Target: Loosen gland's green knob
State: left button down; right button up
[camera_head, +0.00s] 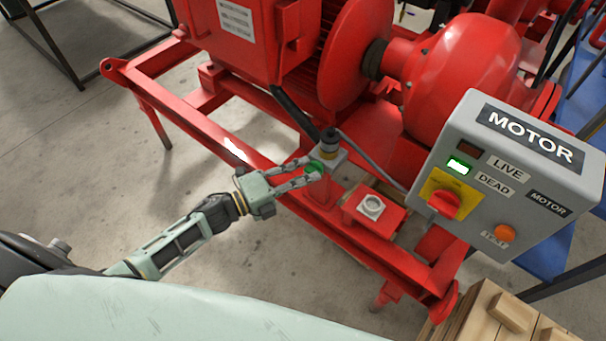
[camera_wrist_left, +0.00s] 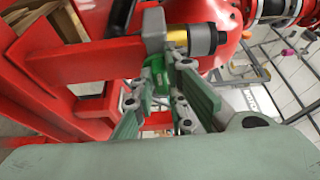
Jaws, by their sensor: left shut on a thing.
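The green knob (camera_head: 315,166) sits on the front of the small grey gland block (camera_head: 338,156) on the red skid frame. It also shows in the left wrist view (camera_wrist_left: 157,78), partly hidden by the fingers. A black and yellow cylindrical fitting (camera_wrist_left: 198,39) stands beside it on the block. My left gripper (camera_head: 311,170) reaches in from the left, its fingertips shut around the green knob. In the left wrist view its two fingers come up on either side of the knob. My right gripper is not in view.
A grey motor control box (camera_head: 520,160) with a red switch (camera_head: 445,203) and lit green lamp stands at the right. Wooden crates (camera_head: 490,315) are at the bottom right.

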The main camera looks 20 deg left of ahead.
pick_arm(q)
jog(key=shift+d+r, duration=0.1)
jog(key=shift+d, duration=0.05)
jog(key=c, duration=1.8)
grip_release()
jog(key=shift+w+d, duration=0.1)
jog(key=shift+o, duration=0.2)
jog(key=v, duration=1.2)
